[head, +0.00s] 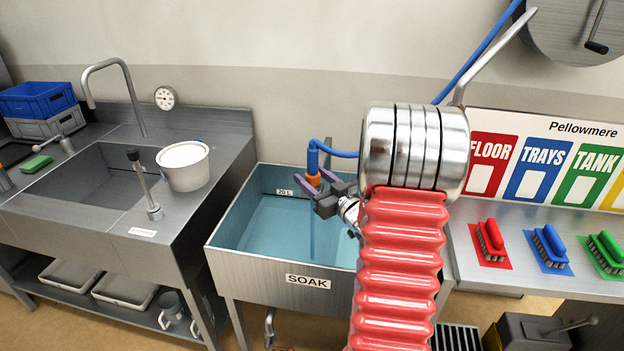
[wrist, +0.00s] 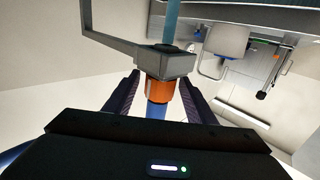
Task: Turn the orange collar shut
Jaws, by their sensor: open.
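The orange collar (head: 313,180) sits at the lower end of a blue hose fitting (head: 313,158) above the SOAK sink (head: 221,258). In the wrist view the collar (wrist: 158,91) lies between my two finger pads, against a grey bracket (wrist: 168,64). My gripper (head: 312,184) is open around the collar, with a finger on each side. In the wrist view my gripper (wrist: 160,97) shows slim gaps beside the collar. A pale blue strip (wrist: 172,20), which looks like water, extends beyond the bracket. Part of the collar is hidden by my gripper in the head view.
The sink holds blue water (head: 270,222). A steel counter with a white bucket (head: 184,167) stands to the left. Red, blue and green brushes (head: 549,243) sit on the right-hand bench. The blue hose (head: 345,154) runs right behind my arm. The grey bracket borders the collar closely.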

